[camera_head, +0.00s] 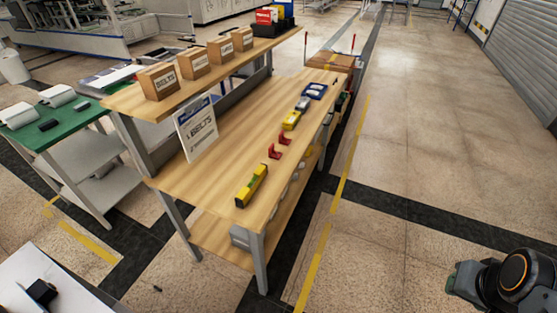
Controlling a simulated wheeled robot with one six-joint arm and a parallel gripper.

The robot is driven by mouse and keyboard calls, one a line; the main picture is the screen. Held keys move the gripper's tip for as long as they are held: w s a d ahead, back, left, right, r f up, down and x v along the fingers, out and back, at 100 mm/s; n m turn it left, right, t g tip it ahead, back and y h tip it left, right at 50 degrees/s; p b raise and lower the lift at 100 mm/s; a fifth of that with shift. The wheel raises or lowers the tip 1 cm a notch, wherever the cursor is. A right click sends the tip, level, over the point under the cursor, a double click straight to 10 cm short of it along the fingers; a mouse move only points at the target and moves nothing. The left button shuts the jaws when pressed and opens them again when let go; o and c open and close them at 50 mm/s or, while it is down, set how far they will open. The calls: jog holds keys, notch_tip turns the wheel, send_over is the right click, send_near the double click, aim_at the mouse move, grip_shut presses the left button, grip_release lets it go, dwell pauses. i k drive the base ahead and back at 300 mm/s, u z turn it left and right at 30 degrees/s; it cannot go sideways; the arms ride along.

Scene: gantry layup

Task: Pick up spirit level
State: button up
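The spirit level (252,186) is a yellow and black bar with a greenish patch, lying near the front end of the wooden workbench top (225,185). It lies slightly slanted, close to the bench's right edge, with nothing on top of it. Part of my arm shows at the lower right, over the floor and well apart from the bench. My gripper's fingers are not visible.
A sign (196,128) and an upper shelf with cardboard boxes (158,82) stand left. Floor right of the bench is clear.

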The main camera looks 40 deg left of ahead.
aim_at(242, 198)
jog(key=i, duration=0.65)
jog(key=u, duration=3.95)
jog(key=i, duration=0.5)
